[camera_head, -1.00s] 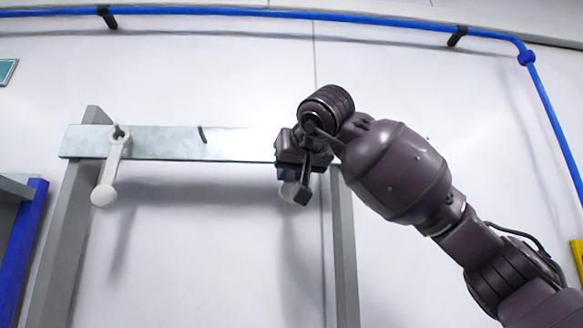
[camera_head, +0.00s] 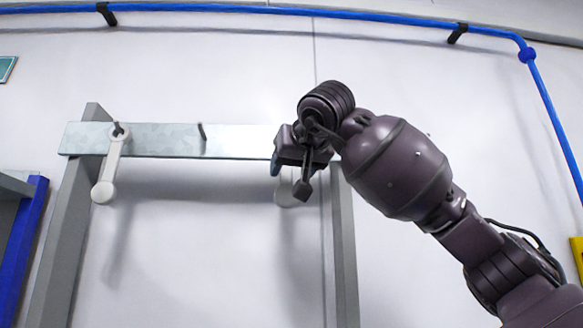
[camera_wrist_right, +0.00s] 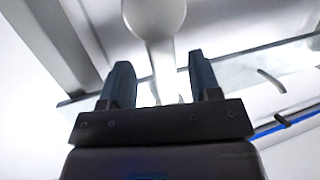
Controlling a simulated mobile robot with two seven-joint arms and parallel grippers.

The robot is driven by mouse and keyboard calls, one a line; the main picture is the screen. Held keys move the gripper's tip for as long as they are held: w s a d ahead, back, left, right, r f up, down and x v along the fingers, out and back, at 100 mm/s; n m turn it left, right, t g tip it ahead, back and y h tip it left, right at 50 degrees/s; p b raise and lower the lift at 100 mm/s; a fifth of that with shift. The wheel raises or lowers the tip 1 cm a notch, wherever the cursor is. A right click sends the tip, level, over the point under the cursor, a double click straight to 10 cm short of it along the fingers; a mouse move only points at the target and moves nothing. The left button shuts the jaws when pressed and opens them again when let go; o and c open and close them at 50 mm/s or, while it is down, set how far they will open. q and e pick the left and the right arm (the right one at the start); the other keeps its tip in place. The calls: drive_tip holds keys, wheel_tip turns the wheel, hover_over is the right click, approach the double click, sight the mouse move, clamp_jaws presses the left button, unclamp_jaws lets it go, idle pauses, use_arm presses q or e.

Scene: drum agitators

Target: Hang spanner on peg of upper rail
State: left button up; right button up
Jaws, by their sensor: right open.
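A white spanner (camera_head: 285,194) is mostly hidden behind my right gripper at the right end of the metal upper rail (camera_head: 165,142). Its round end shows just below the gripper. In the right wrist view, its round end (camera_wrist_right: 154,16) is at the top and its handle passes between the two blue fingers. My right gripper (camera_wrist_right: 163,85) is open around the handle, with gaps on both sides. The right peg is hidden, so I cannot tell how the spanner sits on it. Another white spanner (camera_head: 110,168) hangs from the left peg (camera_head: 117,129). My left gripper is out of view.
The middle peg (camera_head: 201,131) is bare. Grey posts (camera_head: 66,230) and (camera_head: 344,245) flank the frame below the rail. A blue pipe (camera_head: 330,14) runs along the wall above and down the right. A blue-edged rack (camera_head: 22,240) stands at far left.

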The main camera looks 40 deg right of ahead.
drive_tip(key=b+v, duration=0.1)
drive_tip(key=v, duration=0.9)
drive_tip(key=shift+s+b, duration=0.3)
drive_tip(key=shift+s, duration=0.05)
